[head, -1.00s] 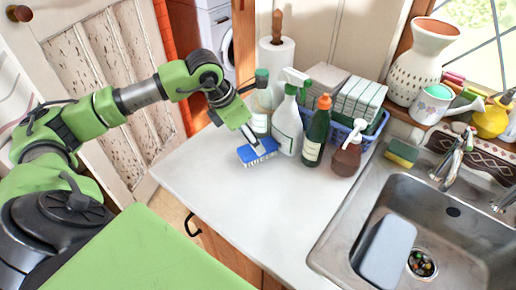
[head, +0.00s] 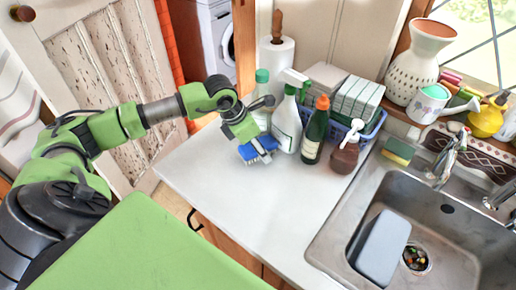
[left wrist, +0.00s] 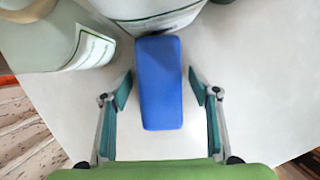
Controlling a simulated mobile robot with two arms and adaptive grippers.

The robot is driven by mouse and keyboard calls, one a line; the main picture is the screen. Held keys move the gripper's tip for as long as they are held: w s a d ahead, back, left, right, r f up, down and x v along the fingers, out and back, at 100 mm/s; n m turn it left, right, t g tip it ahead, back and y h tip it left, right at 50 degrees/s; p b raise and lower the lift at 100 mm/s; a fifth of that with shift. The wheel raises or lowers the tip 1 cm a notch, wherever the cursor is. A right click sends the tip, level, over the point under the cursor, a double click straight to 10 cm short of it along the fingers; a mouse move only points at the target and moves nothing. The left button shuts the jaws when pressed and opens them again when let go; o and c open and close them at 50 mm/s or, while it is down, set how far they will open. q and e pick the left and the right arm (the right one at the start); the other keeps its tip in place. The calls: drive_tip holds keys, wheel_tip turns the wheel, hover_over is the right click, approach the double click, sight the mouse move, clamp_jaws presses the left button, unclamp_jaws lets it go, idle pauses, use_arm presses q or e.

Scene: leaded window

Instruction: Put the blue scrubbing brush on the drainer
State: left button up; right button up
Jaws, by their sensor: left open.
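The blue scrubbing brush (head: 268,143) lies on the white worktop, bristles down, beside the spray bottles. In the left wrist view its blue back (left wrist: 160,75) is between my two fingertips. My left gripper (left wrist: 160,92) is open, with one finger on each side of the brush and a gap showing on both sides. In the head view the gripper (head: 254,148) is right over the brush and hides part of it. I cannot make out a drainer for certain; the steel sink (head: 325,240) is at the right. My right gripper is not in view.
A white spray bottle (head: 287,128), a clear bottle with a green cap (head: 262,90), a dark green bottle (head: 315,135) and a brown pump bottle (head: 344,158) stand close behind and right of the brush. A grey tub (head: 382,248) is in the sink. The worktop's front is clear.

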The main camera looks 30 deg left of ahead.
use_arm(q)
drive_tip(key=shift+f+b, duration=0.2)
drive_tip(key=shift+b, duration=0.2)
drive_tip(key=shift+c, duration=0.5)
drive_tip(key=c, duration=1.3)
drive_tip(key=shift+o, duration=0.2)
